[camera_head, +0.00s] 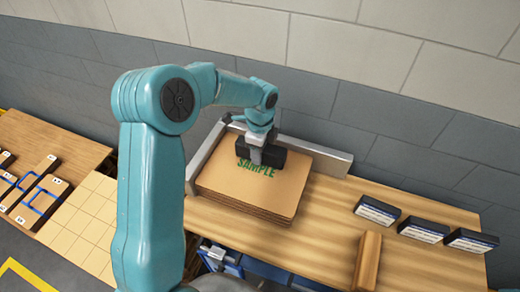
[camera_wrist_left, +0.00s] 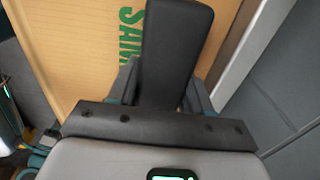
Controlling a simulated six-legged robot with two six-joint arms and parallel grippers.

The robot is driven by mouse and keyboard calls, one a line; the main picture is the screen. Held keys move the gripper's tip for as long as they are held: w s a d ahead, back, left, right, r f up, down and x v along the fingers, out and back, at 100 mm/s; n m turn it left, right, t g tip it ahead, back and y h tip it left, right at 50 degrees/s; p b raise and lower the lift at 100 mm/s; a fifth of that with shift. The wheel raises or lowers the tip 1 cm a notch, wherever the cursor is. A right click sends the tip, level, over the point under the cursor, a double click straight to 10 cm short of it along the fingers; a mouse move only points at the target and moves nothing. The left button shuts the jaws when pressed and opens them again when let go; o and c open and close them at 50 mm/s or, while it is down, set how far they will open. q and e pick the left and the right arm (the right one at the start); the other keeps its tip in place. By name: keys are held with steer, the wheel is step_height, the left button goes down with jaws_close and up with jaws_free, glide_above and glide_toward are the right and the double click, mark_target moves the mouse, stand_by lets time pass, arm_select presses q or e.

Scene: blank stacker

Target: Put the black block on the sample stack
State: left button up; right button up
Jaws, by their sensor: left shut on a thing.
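The sample stack (camera_head: 240,195) is a pile of brown cardboard sheets with green "SAMPLE" lettering on top. It sits against a grey corner fence on the wooden table. My left gripper (camera_head: 256,155) is over the back part of the stack, shut on the black block (camera_head: 271,158). In the left wrist view the black block (camera_wrist_left: 172,50) is between the fingers, with the stack's top (camera_wrist_left: 75,45) beneath it. I cannot tell whether the block touches the stack. My right gripper is not in view.
Several black blocks with white labels, one of them here (camera_head: 423,230), lie on the table's right side. A wooden bar (camera_head: 368,262) lies at the front. A grey fence (camera_head: 318,158) edges the stack's back and left. Boxes in blue frames (camera_head: 38,200) are at far left.

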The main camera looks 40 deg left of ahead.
arm_select(q)
steer(key=o, duration=1.3)
steer(key=shift+w+f, duration=0.1)
steer(key=shift+w, duration=0.05)
steer(key=shift+o, duration=0.4)
steer(key=shift+d, duration=0.15)
steer(key=shift+r, duration=0.25)
step_height(320, 180, up, 11)
steer(key=shift+f+p, duration=0.1)
steer(key=shift+p, duration=0.6)
steer(key=shift+r, duration=0.6)
